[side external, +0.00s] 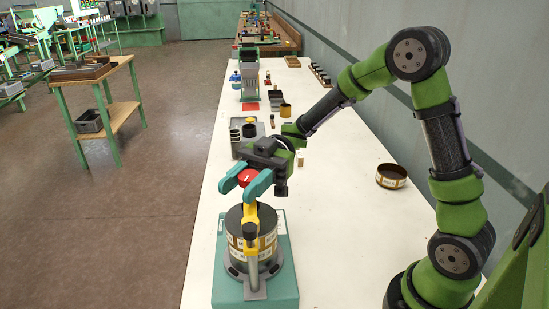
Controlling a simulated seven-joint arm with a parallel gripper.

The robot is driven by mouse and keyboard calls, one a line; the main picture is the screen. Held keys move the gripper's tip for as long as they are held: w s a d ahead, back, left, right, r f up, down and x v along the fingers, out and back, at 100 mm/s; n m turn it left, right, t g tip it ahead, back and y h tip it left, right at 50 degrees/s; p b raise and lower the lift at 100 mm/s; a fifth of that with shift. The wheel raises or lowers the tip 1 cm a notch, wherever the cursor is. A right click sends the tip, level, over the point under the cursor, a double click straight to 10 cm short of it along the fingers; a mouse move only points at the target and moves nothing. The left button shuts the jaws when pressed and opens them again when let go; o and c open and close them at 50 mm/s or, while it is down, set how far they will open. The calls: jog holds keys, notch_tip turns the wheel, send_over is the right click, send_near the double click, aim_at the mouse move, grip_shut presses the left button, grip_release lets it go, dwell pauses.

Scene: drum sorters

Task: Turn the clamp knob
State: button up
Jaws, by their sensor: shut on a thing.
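The clamp knob is a red round piece (246,177) at the top of the drum sorter, above a yellow clamp arm (250,214). Below it a dark drum with a cream and brown label band (268,240) stands on a teal base (281,287). My gripper (246,181) reaches in from the upper right, its two teal fingers on either side of the red knob and closed on it. The fingers hide part of the knob's sides.
A brown open ring-shaped container (391,176) stands alone at the right of the white table (337,215). Farther back are a dark tray (247,135), a yellow-brown cup (285,110) and a grey-green machine (249,74). The table is clear between the sorter and the ring-shaped container.

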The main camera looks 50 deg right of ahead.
jog(key=shift+m+t, duration=0.3)
jog(key=m+t, duration=0.1)
jog(key=t, duration=0.1)
jog(key=m+t, duration=0.3)
jog(key=t, duration=0.1)
jog(key=shift+w+t, duration=0.35)
jog(key=shift+t, duration=0.05)
jog(key=shift+w+d+m+t+h, duration=0.15)
jog(key=shift+m+t+h, duration=0.55)
jog(key=shift+m+t, duration=0.7)
jog(key=shift+w+m+t+h, duration=0.2)
jog(key=shift+m+t+h, duration=0.65)
jog(key=shift+t, duration=0.95)
jog(key=shift+m, duration=0.35)
jog(key=o, duration=1.1)
jog(key=shift+c, duration=0.2)
